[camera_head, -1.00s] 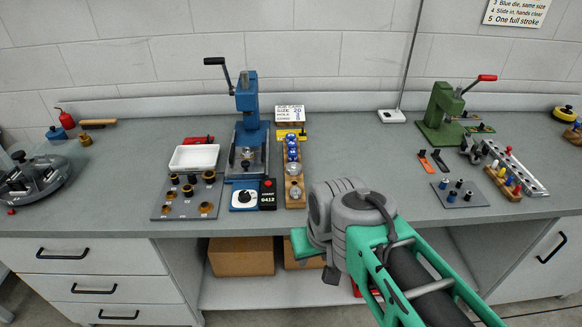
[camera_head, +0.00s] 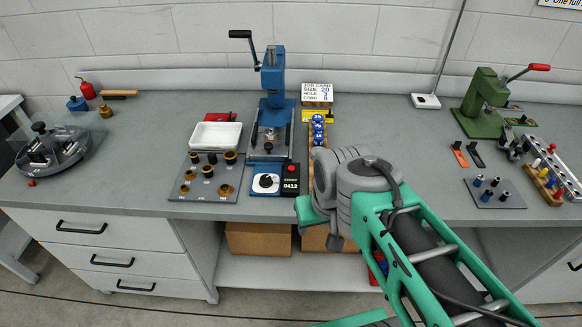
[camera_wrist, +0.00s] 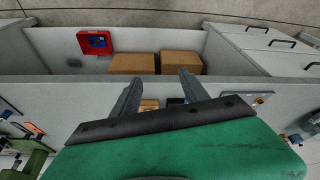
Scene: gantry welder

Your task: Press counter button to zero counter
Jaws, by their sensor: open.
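The counter (camera_head: 291,188) is a small black box reading 0412, at the front of the bench beside the blue press. Its red button (camera_head: 291,169) is on top, above the display. My gripper in the wrist view (camera_wrist: 160,92) is open, with two dark fingers apart and nothing held. In the head view my wrist is just right of the counter, near the bench's front edge, and the fingers are mostly hidden there. In the wrist view a dark piece between the fingers may be the counter; I cannot tell.
A blue dial box (camera_head: 266,183) adjoins the counter on the left. A wooden rack (camera_head: 312,152) stands close on its right, partly behind my wrist. The blue press (camera_head: 272,100) rises behind. A plate of dies (camera_head: 206,190) and a white tray (camera_head: 216,136) are left.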

